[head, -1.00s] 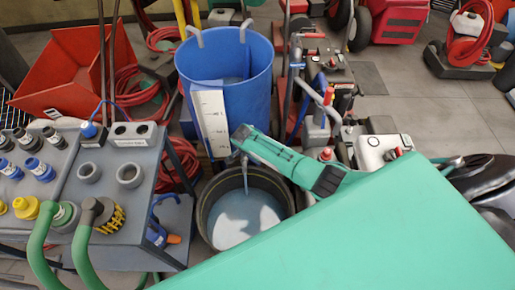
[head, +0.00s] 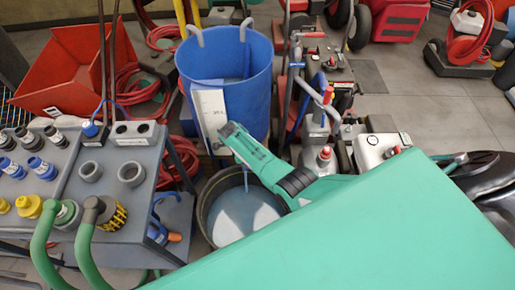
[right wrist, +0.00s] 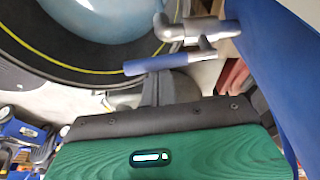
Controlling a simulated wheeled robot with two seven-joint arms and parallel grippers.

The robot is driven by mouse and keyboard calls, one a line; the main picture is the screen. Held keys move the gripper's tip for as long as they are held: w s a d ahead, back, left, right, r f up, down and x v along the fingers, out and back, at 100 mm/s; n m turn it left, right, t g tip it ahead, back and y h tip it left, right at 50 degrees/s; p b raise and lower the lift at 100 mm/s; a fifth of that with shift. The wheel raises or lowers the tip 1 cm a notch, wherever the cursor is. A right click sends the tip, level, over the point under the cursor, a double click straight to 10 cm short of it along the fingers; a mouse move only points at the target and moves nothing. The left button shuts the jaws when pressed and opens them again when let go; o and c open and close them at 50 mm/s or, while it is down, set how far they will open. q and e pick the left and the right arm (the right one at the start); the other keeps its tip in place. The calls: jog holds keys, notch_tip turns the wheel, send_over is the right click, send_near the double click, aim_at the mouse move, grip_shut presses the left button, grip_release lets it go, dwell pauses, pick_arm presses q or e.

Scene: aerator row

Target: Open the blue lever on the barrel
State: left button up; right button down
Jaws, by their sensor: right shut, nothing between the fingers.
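The blue barrel (head: 222,75) stands behind the black tub (head: 207,195) in the head view; its wall also fills the right side of the right wrist view (right wrist: 275,60). A grey metal tap (right wrist: 195,27) with the blue lever (right wrist: 155,65) shows in the right wrist view; in the head view my green right arm hides the lever. My left gripper is not in view.
A grey bench (head: 108,180) with fittings and green hoses stands at left. A white scale strip (head: 208,115) is on the barrel's front. Red machines (head: 325,75) crowd the barrel's right side. Open floor (head: 425,100) lies at the back right.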

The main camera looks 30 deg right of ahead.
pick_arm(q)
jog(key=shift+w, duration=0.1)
pick_arm(e)
jog(key=shift+a, duration=0.3)
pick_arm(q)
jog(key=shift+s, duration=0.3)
pick_arm(e)
jog(key=shift+d, duration=0.1)
